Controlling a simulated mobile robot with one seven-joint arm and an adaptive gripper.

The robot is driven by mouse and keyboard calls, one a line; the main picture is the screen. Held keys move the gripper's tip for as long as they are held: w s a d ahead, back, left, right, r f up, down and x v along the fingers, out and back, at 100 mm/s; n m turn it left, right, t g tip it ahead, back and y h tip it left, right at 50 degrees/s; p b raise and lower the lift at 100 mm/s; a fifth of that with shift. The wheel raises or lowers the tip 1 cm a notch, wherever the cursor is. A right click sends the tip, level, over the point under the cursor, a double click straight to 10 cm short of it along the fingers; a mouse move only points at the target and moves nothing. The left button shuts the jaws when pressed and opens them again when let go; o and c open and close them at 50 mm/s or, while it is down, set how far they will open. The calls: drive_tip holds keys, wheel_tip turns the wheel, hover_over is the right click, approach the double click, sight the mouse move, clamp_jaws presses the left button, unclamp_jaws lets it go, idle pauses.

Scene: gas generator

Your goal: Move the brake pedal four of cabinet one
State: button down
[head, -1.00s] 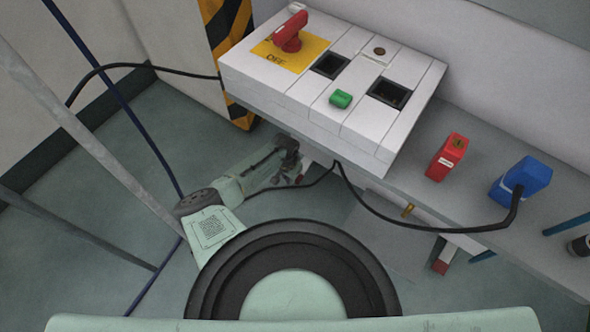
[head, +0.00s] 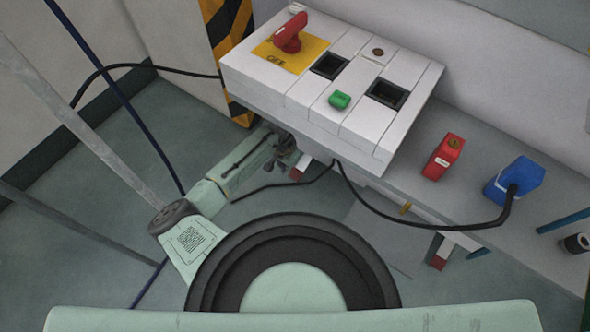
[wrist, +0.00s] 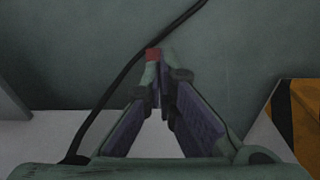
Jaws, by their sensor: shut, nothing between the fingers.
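Under the white cabinet (head: 330,90) hang red-tipped light pedals. One (head: 300,168) shows just beside my gripper, and another (head: 441,253) hangs farther right below the shelf. I cannot tell which one is number four. My gripper (head: 288,158) is low, under the cabinet's front edge and partly hidden by it. In the wrist view my gripper (wrist: 160,62) has its fingers converged at the tips and empty. A small red patch (wrist: 152,54) shows at the fingertips; I cannot tell whether it touches them.
The cabinet top carries a red switch (head: 290,33) on a yellow plate and a green button (head: 340,100). A red padlock-like block (head: 443,157) and a blue plug (head: 514,181) sit on the shelf. A black cable (head: 420,224) loops below. A grey post (head: 80,130) stands left.

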drive_tip(key=shift+s+r, duration=0.1)
drive_tip(key=shift+r, duration=1)
